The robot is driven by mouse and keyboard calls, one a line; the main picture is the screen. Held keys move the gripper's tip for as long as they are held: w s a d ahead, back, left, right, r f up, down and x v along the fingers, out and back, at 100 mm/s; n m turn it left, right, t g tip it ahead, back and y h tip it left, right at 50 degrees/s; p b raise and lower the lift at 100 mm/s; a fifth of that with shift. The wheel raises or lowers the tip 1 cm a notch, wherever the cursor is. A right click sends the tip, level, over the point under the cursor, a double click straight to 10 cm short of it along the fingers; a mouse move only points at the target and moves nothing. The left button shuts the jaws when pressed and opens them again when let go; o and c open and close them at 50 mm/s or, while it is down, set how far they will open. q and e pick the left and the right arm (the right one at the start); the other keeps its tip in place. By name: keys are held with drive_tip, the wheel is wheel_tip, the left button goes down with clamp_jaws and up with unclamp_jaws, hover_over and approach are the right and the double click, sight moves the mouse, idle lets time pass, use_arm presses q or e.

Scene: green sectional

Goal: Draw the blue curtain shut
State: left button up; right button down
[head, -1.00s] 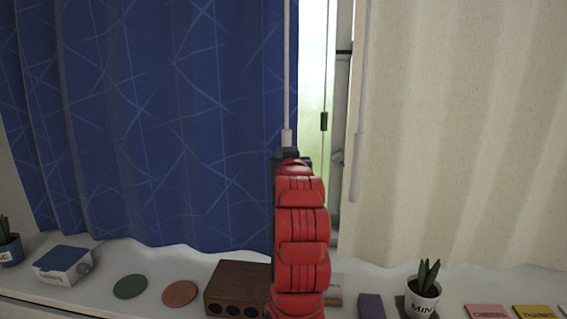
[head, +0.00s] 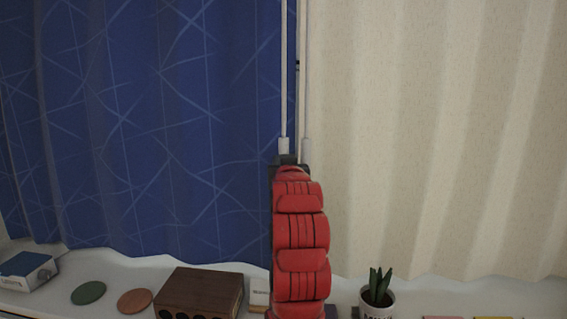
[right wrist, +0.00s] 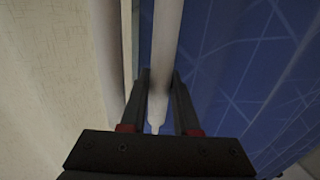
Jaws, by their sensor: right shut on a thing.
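The blue curtain (head: 150,120), patterned with pale lines, hangs on the left in the head view. Its right edge meets the cream curtain (head: 430,130) on the right, and no window glass shows between them. A white pull wand (head: 284,80) hangs at the blue curtain's edge. My right gripper (head: 285,158) is at the wand's lower end. In the right wrist view, the fingers of the right gripper (right wrist: 161,85) are shut on the wand (right wrist: 166,45), with the blue curtain (right wrist: 245,70) behind and to the right. My left gripper is not in view.
A second white wand (head: 304,80) hangs just right, at the cream curtain's edge. Below is a white sill (head: 120,270) with a brown wooden box (head: 200,290), green coaster (head: 88,292), brown coaster (head: 135,301), blue-topped box (head: 27,270) and potted plant (head: 377,290).

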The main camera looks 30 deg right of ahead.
drive_tip(key=c, duration=1)
unclamp_jaws()
drive_tip(key=shift+d, duration=0.15)
drive_tip(key=o, duration=0.3)
drive_tip(key=shift+s+d, duration=0.15)
drive_tip(key=shift+o, duration=0.2)
drive_tip(key=b+v, duration=0.4)
drive_tip(key=v, duration=1.3)
drive_tip(key=shift+s, duration=0.1)
